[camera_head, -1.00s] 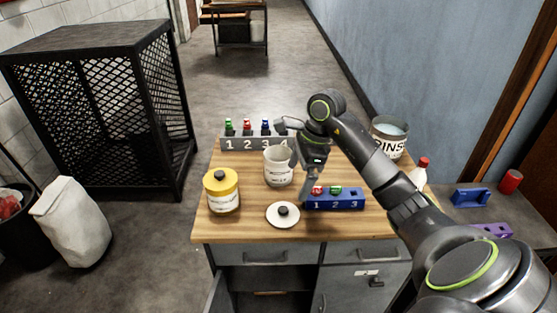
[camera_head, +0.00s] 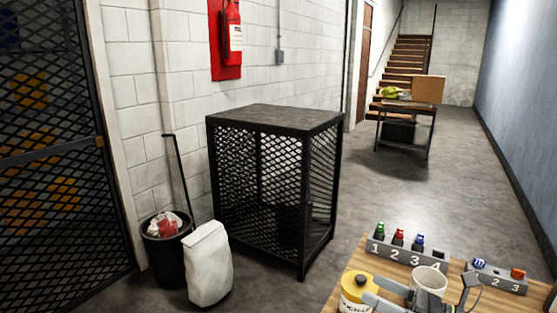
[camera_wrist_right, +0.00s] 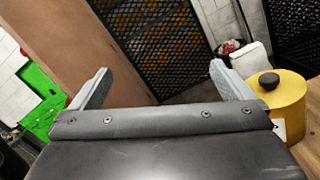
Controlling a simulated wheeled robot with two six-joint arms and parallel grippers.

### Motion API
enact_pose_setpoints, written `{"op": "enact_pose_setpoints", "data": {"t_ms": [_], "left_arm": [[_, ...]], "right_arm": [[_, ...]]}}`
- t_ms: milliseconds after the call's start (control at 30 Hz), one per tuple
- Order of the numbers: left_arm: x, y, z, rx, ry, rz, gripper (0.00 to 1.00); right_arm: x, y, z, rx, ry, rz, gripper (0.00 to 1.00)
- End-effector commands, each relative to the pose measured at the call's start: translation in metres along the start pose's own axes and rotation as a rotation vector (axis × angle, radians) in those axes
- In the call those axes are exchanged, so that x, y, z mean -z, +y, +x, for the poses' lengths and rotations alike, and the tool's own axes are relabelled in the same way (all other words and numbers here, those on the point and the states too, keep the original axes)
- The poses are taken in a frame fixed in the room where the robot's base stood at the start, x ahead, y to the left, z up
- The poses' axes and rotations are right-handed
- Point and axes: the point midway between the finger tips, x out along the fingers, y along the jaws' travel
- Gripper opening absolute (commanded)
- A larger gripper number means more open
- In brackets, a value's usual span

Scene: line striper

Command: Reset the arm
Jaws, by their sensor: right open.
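My right gripper (camera_head: 367,291) shows at the bottom right of the head view, its two grey fingers apart and pointing left, over or near the yellow pot (camera_head: 356,288). In the right wrist view the fingers (camera_wrist_right: 159,68) are spread with nothing between them. The yellow pot (camera_wrist_right: 281,105) with its dark knob stands just right of the right-hand finger there; I cannot tell whether they touch. A white mug (camera_head: 428,279) stands beside the gripper, partly hidden. My left gripper is not in view.
On the wooden table (camera_head: 345,280) are a grey rack numbered 1 to 4 (camera_head: 405,257) with coloured bottles and a grey rack numbered 1 to 3 (camera_head: 497,281). A black mesh cage (camera_head: 275,120), white bag (camera_head: 207,262) and black bin (camera_head: 166,262) stand left.

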Motion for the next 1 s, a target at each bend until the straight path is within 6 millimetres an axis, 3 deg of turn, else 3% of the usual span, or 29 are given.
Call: {"op": "enact_pose_setpoints", "data": {"t_ms": [233, 367, 467, 567, 767, 867, 1000], "left_arm": [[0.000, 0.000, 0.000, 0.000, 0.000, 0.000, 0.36], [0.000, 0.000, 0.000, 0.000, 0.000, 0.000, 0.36], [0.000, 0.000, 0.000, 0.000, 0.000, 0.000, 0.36], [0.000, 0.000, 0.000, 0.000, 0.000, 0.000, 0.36], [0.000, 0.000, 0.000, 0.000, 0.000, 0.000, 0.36], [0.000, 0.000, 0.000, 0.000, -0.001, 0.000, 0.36], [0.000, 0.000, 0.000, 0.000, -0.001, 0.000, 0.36]], "right_arm": [[-0.036, -0.001, -0.035, 0.074, -0.489, 0.422, 1.00], [-0.041, -0.016, -0.068, 0.146, -0.730, 0.665, 1.00], [-0.033, -0.031, -0.098, 0.217, -0.907, 0.858, 1.00], [-0.014, -0.045, -0.129, 0.304, -1.075, 1.053, 1.00], [0.052, -0.061, -0.186, 0.525, -1.381, 1.443, 1.00], [0.096, -0.057, -0.211, 0.664, -1.515, 1.631, 1.00], [0.159, -0.036, -0.237, 0.887, -1.670, 1.874, 1.00]]}}
